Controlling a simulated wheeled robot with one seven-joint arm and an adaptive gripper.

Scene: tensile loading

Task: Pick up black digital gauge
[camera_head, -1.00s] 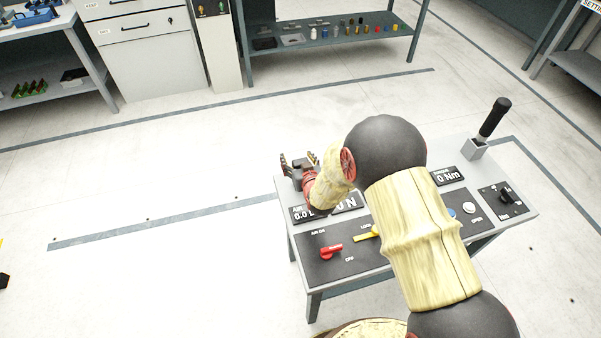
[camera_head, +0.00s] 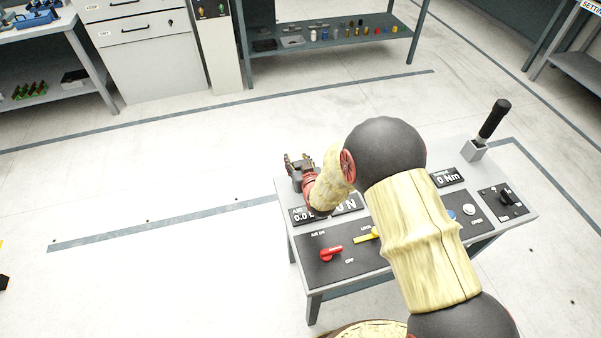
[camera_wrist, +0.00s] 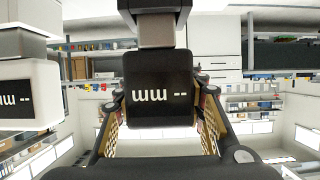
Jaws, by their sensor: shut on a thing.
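The black digital gauge (camera_wrist: 158,85) is in the middle of the wrist view. Its dark face shows upside-down "mm --" lettering, and a grey stem rises from its top edge. My gripper (camera_wrist: 160,122) has a finger on each side of it, closed against its sides. In the head view my gripper (camera_head: 299,163) is at the back left corner of the grey console table, partly covered by my forearm. The gauge is too small there to make out clearly.
A second, white gauge with a dark screen (camera_wrist: 18,99) is close at the left of the wrist view. The console table (camera_head: 283,212) carries a red knob (camera_head: 330,254), a yellow lever (camera_head: 367,234) and an upright black handle (camera_head: 494,119). A shelf of small parts (camera_head: 335,42) stands behind, with clear floor between.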

